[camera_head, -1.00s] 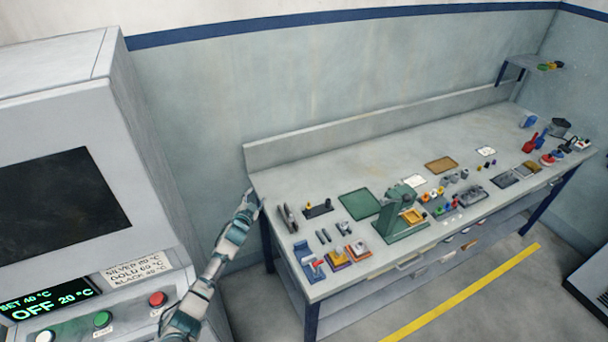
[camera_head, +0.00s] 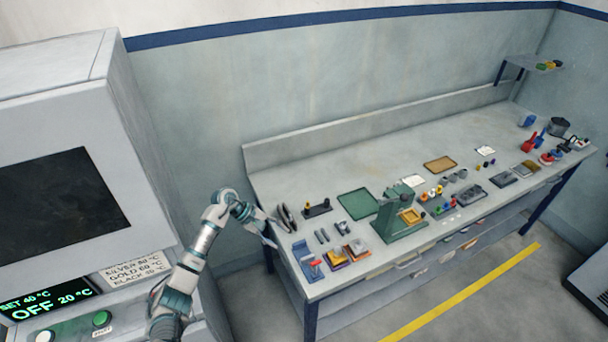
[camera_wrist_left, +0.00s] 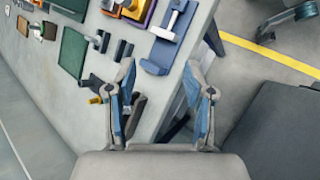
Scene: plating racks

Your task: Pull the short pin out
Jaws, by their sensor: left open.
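A dark holder (camera_head: 318,210) with small upright pieces, at least one of them yellow, lies near the left end of the bench. I cannot tell for certain which piece is the short pin. In the left wrist view a yellow-tipped piece (camera_wrist_left: 95,100) shows left of my gripper, partly beside the finger. My left gripper (camera_head: 273,242) is at the bench's left edge, small in the head view. My right gripper is not in view.
The bench (camera_head: 281,181) holds a green mat (camera_head: 356,204), a green press (camera_head: 398,215), small dark blocks (camera_head: 322,236) and a blue bracket (camera_head: 303,256). A machine cabinet (camera_head: 60,210) stands left. The bench's back left area is clear.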

